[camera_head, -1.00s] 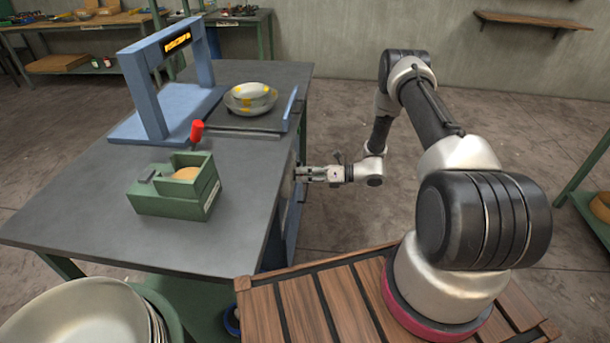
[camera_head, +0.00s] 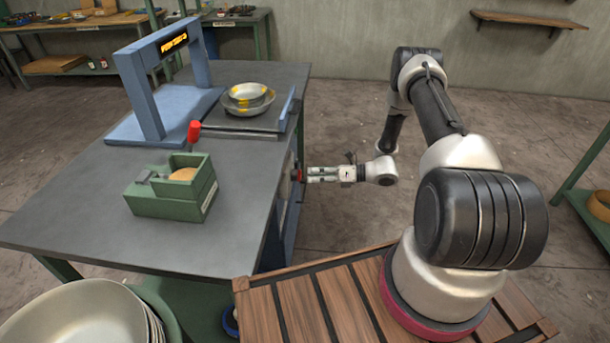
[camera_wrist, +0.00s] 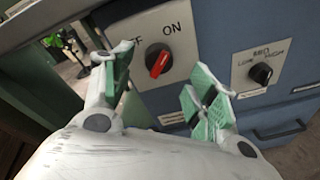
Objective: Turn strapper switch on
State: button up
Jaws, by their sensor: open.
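The strapper switch is a red knob (camera_wrist: 158,60) on a white plate (camera_wrist: 180,50) lettered ON at the right, with OFF partly hidden behind a finger. Its red handle slants from upper right to lower left. In the wrist view my gripper (camera_wrist: 160,75) is open, with one green-padded finger left of the knob and the other right and below; I cannot tell whether either touches it. In the head view my gripper (camera_head: 308,174) reaches the blue machine side at the table's right edge, its tips by the red knob (camera_head: 296,175). The blue strapper arch (camera_head: 150,85) stands on the table.
A black knob (camera_wrist: 261,73) lettered LOW, MED, HIGH sits right of the switch. Strapped bowls (camera_head: 248,103) rest near the arch.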

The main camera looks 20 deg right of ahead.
jog(key=v, duration=0.7)
jog(key=shift+s+d, duration=0.1)
jog(key=shift+d, duration=0.1)
